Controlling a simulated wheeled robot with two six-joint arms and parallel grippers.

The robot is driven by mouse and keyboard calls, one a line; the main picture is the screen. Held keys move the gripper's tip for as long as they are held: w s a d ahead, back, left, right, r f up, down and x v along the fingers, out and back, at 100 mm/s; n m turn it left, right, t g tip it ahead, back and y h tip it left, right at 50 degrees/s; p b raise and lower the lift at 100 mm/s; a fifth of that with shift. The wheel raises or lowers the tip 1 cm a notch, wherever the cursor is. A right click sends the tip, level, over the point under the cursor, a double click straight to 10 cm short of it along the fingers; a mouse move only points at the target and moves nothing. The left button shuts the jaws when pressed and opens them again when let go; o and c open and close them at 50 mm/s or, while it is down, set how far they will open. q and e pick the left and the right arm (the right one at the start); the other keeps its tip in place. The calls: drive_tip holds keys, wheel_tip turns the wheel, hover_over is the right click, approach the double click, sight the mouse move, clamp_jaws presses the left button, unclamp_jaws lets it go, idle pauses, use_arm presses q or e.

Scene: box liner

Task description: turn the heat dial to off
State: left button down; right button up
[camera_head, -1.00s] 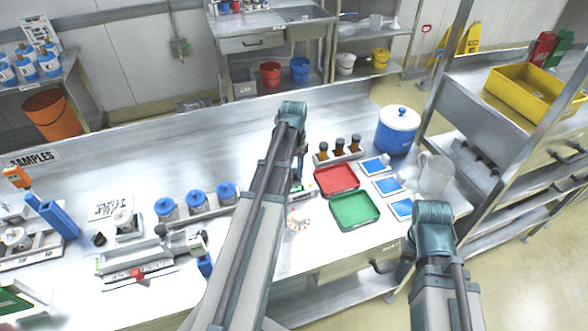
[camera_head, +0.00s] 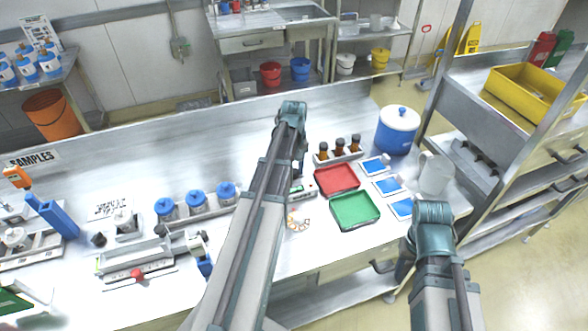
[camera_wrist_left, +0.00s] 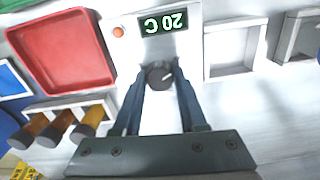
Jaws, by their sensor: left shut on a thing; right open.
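The heat dial (camera_wrist_left: 159,74) is a dark round knob with a pale pointer mark, on a white heater unit (camera_wrist_left: 205,12). The unit's green display (camera_wrist_left: 163,22) reads 20 C, upside down in the left wrist view. A round orange-red lamp or button (camera_wrist_left: 118,31) sits beside the display. My left gripper (camera_wrist_left: 160,80) is shut on the dial, with a blue finger on either side of it. In the head view, my left arm hides the dial and most of the unit (camera_head: 299,189). My right arm is at the lower right; its fingers are not visible.
A red tray (camera_head: 337,180) and a green tray (camera_head: 354,211) lie right of the unit. Several brown bottles (camera_head: 339,147) stand in a rack behind. Several blue-lidded jars (camera_head: 196,199) stand to the left. A blue-and-white container (camera_head: 397,130) and a clear jug (camera_head: 434,174) stand farther right.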

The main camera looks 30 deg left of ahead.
sight(294, 171)
use_arm(q)
drive_tip(key=shift+n, duration=0.6)
drive_tip(key=shift+c, duration=2.3)
unclamp_jaws()
wheel_tip(294, 171, up, 14)
drive_tip(key=p, duration=1.4)
drive_tip(key=shift+f, duration=0.15)
